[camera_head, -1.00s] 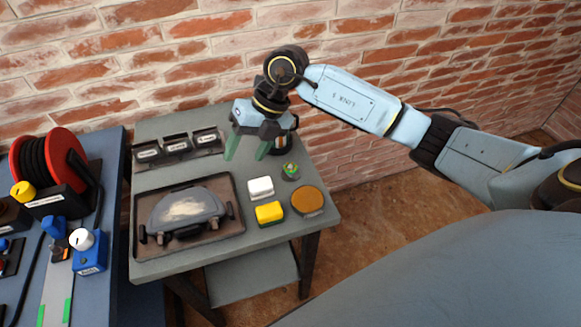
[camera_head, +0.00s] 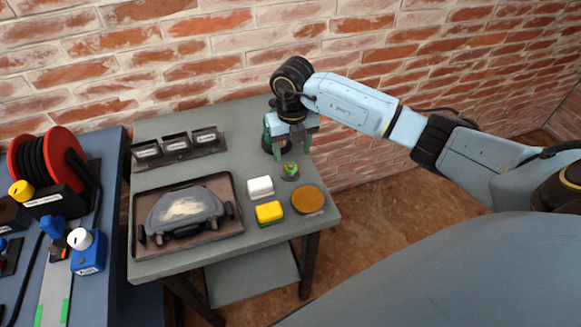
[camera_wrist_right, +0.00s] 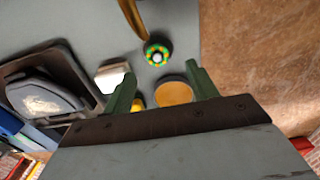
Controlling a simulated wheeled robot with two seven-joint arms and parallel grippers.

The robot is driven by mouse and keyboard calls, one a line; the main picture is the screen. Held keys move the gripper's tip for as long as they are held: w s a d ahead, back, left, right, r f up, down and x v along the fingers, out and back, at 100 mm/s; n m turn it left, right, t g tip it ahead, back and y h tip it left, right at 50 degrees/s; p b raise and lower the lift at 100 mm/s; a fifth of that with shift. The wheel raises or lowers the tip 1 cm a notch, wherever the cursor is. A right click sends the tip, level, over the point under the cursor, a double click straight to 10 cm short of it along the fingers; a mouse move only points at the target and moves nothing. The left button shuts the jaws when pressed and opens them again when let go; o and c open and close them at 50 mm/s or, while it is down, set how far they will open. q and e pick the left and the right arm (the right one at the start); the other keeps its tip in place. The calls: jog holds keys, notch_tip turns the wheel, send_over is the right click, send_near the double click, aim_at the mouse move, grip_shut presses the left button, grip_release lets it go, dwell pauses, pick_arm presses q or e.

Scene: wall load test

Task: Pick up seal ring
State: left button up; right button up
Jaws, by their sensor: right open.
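A small round piece with a green ring, yellow dots and a pale centre (camera_head: 290,169) sits near the right edge of the grey table; I take it for the seal ring, though no label shows. In the right wrist view the green ring (camera_wrist_right: 157,54) is ahead of the fingertips, roughly centred between them. My right gripper (camera_head: 292,150) is open and empty, fingers pointing down, just behind and above the ring. Its two green fingers also show in the wrist view (camera_wrist_right: 160,76). My left gripper is not in view.
Close to the ring are a white block (camera_head: 260,187), a yellow sponge-like block (camera_head: 269,212) and an orange-topped round tin (camera_head: 307,199). A dark tray (camera_head: 237,224) holds a grey part. Labelled bins (camera_head: 178,148) stand behind. The brick wall (camera_head: 225,60) is close behind the table.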

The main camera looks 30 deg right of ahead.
aim_at(290, 165)
notch_tip(290, 165, down, 5)
jog(key=shift+w+a+r, duration=0.15)
jog(key=c, duration=1)
